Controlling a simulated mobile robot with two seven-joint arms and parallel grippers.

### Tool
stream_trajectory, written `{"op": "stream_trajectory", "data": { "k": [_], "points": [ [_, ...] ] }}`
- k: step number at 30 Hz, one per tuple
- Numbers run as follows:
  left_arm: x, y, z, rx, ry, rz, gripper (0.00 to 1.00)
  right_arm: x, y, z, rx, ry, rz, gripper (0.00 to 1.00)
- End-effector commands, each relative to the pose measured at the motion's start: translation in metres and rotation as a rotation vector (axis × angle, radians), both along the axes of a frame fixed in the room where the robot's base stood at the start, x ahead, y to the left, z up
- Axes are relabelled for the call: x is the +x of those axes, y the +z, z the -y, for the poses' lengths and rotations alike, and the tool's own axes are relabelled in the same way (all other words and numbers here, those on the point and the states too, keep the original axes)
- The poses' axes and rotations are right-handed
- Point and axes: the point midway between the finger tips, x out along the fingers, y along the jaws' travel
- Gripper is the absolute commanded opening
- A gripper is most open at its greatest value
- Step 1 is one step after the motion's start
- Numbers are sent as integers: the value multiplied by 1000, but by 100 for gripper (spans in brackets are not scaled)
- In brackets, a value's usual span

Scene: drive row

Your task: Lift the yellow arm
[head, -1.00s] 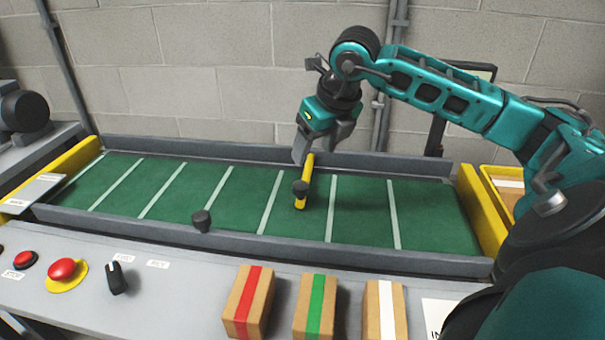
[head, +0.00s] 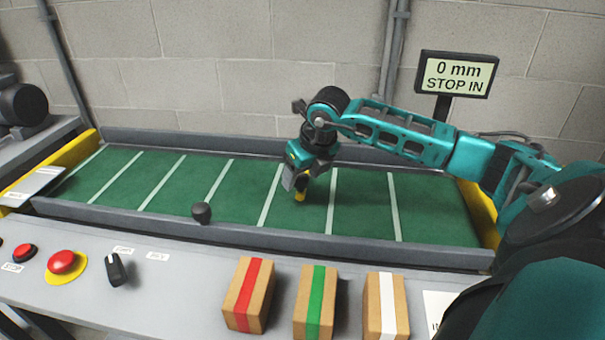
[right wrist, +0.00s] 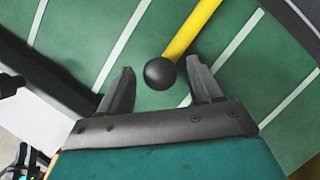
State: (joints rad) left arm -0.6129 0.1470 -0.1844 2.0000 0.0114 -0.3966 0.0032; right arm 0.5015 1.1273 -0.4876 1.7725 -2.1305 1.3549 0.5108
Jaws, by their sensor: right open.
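The yellow arm (head: 300,196) lies over the green conveyor belt (head: 240,200), mostly hidden by my right gripper in the head view. In the right wrist view the yellow arm (right wrist: 193,30) runs up and right from a round black knob (right wrist: 160,73). My right gripper (head: 296,186) is open. In the right wrist view its fingers (right wrist: 160,76) stand on either side of the knob, with a gap visible on both sides. I cannot tell whether the fingertips are level with the knob or above it.
A dark post (head: 202,212) stands at the belt's near rail. The front ledge holds red-taped (head: 249,295), green-taped (head: 315,302) and white-taped (head: 386,306) boxes, a red button (head: 62,262) and a black switch (head: 114,269).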

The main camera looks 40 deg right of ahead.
Motion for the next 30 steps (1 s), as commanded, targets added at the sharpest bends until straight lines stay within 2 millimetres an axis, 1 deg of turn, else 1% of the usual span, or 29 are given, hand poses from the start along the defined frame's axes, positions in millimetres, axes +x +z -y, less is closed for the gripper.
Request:
{"op": "stream_trajectory", "data": {
  "k": [5,6,25,26,30],
  "points": [
    [0,0,0,-1,-1,0,43,0,0,0,0,0,0,64],
    [0,0,0,-1,-1,0,43,0,0,0,0,0,0,62],
    [-1,-3,0,2,-1,-7,43,0,0,0,1,0,0,2],
    [-1,-3,0,2,-1,-7,43,0,0,0,1,0,0,0],
    [-1,-3,0,2,-1,-6,43,0,1,0,1,0,0,0]
  ]
}}
